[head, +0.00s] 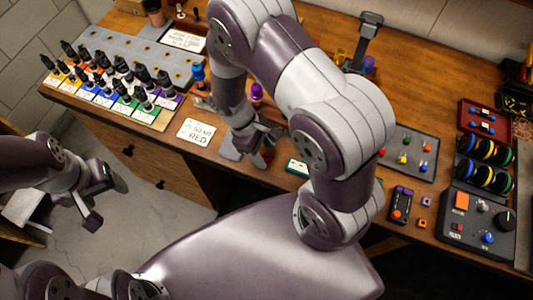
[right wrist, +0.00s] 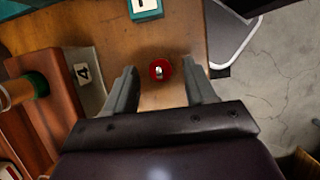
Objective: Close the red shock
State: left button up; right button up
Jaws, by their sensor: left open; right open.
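A small round red part (right wrist: 159,70) with a pale metal centre, apparently the red shock seen end-on, stands on the wooden bench in the right wrist view. My right gripper (right wrist: 161,88) is open, its two fingers to either side of and just short of the red part; I cannot tell whether they touch it. In the head view my right gripper (head: 257,150) is low at the bench's front edge and mostly hides the red part. My left gripper (head: 105,203) is open and empty, off the bench over the floor at the left.
A card reading RED (head: 196,132) lies left of my right gripper. A rack of several dark shocks (head: 118,78) with coloured labels stands at the left. A purple-topped part (head: 256,92) stands behind. A grey parts tray (head: 408,152) and a control box (head: 478,222) are at right.

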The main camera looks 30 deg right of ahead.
jog(key=shift+d+f, duration=0.1)
jog(key=shift+f, duration=0.35)
grip_shut()
jog(key=shift+r, duration=0.1)
